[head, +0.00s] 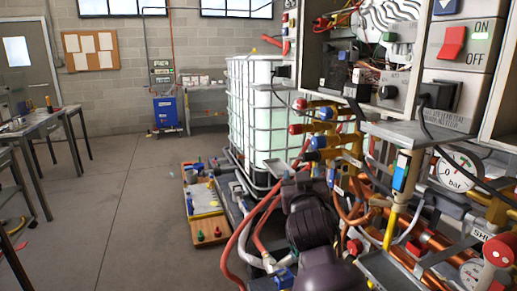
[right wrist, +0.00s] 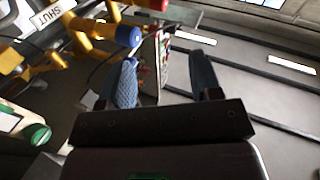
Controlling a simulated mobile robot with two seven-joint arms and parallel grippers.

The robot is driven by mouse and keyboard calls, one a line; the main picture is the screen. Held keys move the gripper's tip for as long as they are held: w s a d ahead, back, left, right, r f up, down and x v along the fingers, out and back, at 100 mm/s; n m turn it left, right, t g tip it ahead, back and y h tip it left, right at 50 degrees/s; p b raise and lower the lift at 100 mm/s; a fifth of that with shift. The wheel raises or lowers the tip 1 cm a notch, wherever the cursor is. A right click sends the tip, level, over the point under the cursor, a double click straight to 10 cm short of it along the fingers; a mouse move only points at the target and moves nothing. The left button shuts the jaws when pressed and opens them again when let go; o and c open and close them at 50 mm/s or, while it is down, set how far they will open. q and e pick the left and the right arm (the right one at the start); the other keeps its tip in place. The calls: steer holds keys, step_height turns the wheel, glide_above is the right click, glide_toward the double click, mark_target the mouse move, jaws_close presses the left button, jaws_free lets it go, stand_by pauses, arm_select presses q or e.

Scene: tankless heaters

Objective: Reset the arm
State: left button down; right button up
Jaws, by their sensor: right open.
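My right arm (head: 312,225) rises dark in the lower middle of the head view, in front of the pipework and hoses. In the right wrist view, my right gripper (right wrist: 163,72) has its two blue-grey fingers well apart. Nothing is held between them. Behind the fingers are a narrow panel edge and grey surfaces. In the head view I cannot make out the fingertips. My left gripper is in neither view.
Yellow pipes (right wrist: 92,38) with a blue-ended fitting lie left of the fingers. A control panel with a red switch (head: 452,42), a gauge (head: 459,170) and copper pipes crowd the right. A caged white tank (head: 262,110) stands behind. Open floor (head: 110,200) lies left.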

steer(key=s+d+f+g+p, duration=0.1)
steer(key=s+d+f, duration=0.4)
steer(key=s+f, duration=0.7)
steer(key=s+d+f+g+p, duration=0.1)
steer(key=s+d+f+g, duration=0.3)
steer(key=s+f, duration=0.8)
steer(key=s+d+f+g+y+p, duration=0.1)
steer(key=s+d+f, duration=0.7)
steer(key=s, duration=0.9)
step_height(320, 180, down, 4)
steer(key=shift+r+g+p, duration=0.1)
steer(key=shift+g+p, duration=0.4)
steer(key=shift+g, duration=0.5)
steer(key=shift+d, duration=0.1)
